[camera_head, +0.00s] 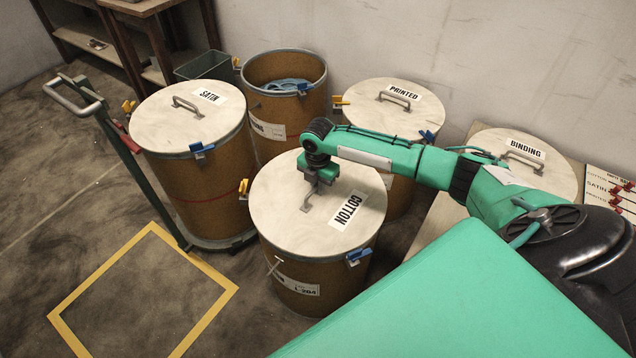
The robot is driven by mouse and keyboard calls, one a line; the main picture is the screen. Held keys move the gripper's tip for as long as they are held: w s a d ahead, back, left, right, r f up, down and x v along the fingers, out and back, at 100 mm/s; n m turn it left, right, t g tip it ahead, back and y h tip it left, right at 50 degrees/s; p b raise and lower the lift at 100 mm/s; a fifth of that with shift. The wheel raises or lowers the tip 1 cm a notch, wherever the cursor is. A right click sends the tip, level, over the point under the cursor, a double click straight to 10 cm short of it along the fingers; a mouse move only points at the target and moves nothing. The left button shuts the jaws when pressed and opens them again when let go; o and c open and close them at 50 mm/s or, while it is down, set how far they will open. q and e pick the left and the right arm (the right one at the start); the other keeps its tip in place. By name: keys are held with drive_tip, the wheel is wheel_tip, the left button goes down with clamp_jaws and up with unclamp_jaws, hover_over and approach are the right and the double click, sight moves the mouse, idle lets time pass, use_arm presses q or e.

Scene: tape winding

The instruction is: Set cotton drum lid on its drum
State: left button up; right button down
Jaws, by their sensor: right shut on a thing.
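The cotton lid (285,222) is a pale round disc with a grey handle and a label reading COTTON. It lies over the top of a brown drum (292,277) in the middle of the view; from this angle I cannot tell whether it is fully seated. My right gripper (308,195) reaches in from the right and is shut on the lid's handle (305,204), pointing down. A blue clamp (358,257) shows on the drum's front right rim. My left gripper is not in view.
A satin-lidded drum (195,180) stands left on a trolley (125,145). An open drum (285,82) with blue contents stands behind. A printed-lidded drum (395,115) is behind right. The binding lid (520,160) is at right. A yellow floor square (110,258) is empty.

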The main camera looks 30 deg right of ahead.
drive_tip(key=c, duration=1.4)
unclamp_jaws()
drive_tip(key=shift+r, duration=0.1)
use_arm(q)
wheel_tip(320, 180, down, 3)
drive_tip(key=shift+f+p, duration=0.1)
drive_tip(key=shift+p, duration=0.7)
use_arm(e)
wheel_tip(320, 180, up, 14)
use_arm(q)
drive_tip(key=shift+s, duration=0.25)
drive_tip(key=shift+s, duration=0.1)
use_arm(e)
drive_tip(key=shift+f, duration=0.25)
